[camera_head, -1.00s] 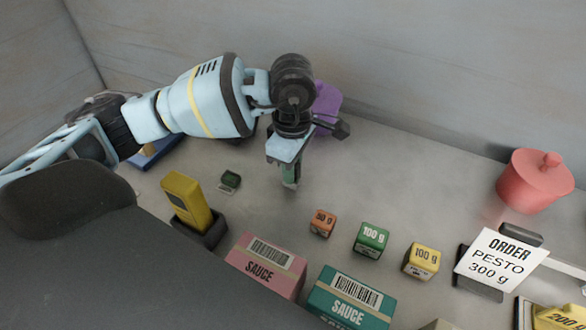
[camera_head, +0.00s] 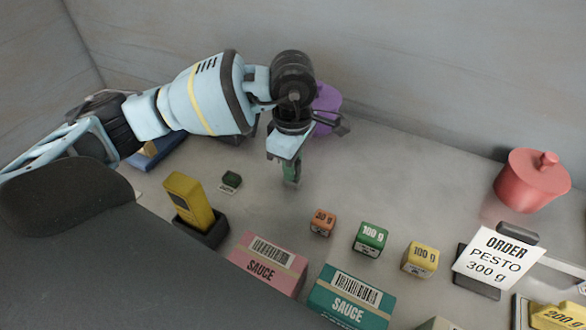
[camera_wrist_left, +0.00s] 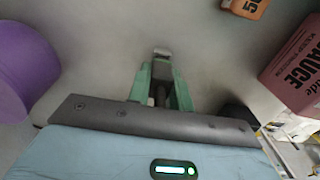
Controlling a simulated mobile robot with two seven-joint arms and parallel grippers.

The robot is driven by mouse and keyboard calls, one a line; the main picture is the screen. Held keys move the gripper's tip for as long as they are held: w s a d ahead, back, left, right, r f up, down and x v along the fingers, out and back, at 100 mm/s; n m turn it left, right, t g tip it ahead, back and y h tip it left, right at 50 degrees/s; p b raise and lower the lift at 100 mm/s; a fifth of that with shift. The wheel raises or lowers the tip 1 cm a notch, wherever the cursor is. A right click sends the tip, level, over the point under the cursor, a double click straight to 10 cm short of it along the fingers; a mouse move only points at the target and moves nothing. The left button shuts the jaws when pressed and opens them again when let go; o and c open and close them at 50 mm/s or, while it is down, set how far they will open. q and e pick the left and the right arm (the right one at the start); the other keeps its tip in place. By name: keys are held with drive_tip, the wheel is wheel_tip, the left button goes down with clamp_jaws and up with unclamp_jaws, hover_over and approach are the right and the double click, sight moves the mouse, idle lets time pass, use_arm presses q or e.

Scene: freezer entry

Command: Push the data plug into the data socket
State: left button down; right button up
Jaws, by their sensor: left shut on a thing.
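My left gripper (camera_head: 291,180) points down over the grey worktop, left of the middle of the head view. In the left wrist view its green fingers (camera_wrist_left: 161,88) are shut on a small grey piece with a pale metal end (camera_wrist_left: 161,54), which appears to be the data plug. In the head view the plug is too small and too covered by the fingers to make out. I cannot make out the data socket in either view. My right gripper is out of view.
A purple container (camera_head: 326,108) stands behind my left gripper. A yellow device (camera_head: 188,200) in a dark holder, a small dark green block (camera_head: 231,179), labelled cubes (camera_head: 370,239) and sauce boxes (camera_head: 268,262) stand nearer. A red lidded pot (camera_head: 532,182) is right. The middle worktop is clear.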

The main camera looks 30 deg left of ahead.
use_arm(q)
drive_tip(key=shift+r, duration=0.25)
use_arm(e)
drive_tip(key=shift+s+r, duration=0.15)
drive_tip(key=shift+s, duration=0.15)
use_arm(q)
drive_tip(key=shift+r, duration=0.1)
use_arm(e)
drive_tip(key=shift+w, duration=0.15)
use_arm(q)
drive_tip(key=shift+r, duration=0.15)
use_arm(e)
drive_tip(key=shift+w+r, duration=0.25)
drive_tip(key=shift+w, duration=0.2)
use_arm(q)
drive_tip(key=shift+p, duration=0.3)
